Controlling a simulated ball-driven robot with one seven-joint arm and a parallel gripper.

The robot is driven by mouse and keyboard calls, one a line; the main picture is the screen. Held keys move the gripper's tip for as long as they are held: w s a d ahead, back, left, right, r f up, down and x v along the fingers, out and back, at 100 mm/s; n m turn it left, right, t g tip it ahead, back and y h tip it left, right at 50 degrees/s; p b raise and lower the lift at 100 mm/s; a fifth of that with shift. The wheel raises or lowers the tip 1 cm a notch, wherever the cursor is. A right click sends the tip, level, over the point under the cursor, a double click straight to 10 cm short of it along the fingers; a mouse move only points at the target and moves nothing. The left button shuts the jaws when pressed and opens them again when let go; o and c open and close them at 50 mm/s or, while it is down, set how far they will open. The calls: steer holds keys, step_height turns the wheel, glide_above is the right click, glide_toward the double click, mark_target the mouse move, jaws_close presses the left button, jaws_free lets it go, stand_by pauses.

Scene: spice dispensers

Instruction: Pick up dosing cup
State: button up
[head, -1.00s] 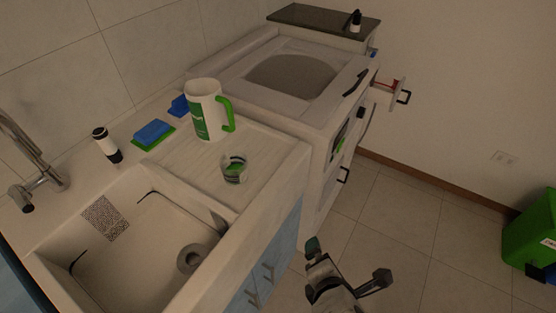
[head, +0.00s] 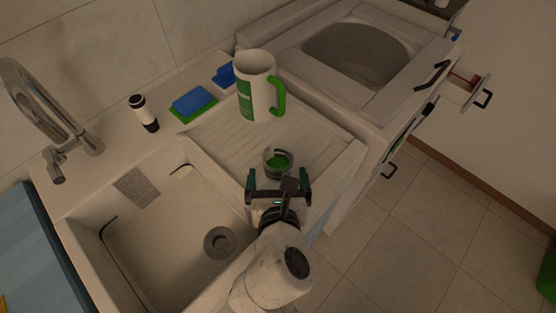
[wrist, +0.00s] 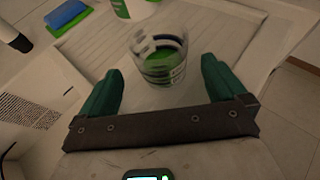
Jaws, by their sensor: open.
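The dosing cup (head: 277,160) is a small clear cup with green inside, standing upright on the sink's ribbed drainboard (head: 222,133). In the wrist view the cup (wrist: 159,58) sits just beyond my fingertips, roughly midway between them and slightly above in the picture. My gripper (head: 279,176) is open and empty, with green fingers spread to either side; in the wrist view it also shows (wrist: 160,75). The fingers do not appear to touch the cup.
A tall white and green mug (head: 258,90) with a green handle stands behind the cup. A blue and green sponge (head: 193,103) and a black and white shaker (head: 144,112) are at the back left. The sink basin (head: 160,235) opens to the left.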

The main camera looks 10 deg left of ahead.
mark_target(278, 152)
steer(key=shift+x, duration=2.75)
steer(key=shift+s+d+f, duration=0.1)
steer(key=shift+f, duration=0.05)
steer(key=c, duration=1.1)
steer(key=shift+r, duration=0.2)
steer(key=shift+c, duration=0.2)
steer(key=shift+r, duration=1.1)
steer(key=s+d+r+p, duration=0.2)
steer(key=s+d+r, duration=0.7)
steer(key=s+r, duration=0.1)
steer(key=shift+d+r, duration=0.2)
steer(key=shift+d, duration=0.05)
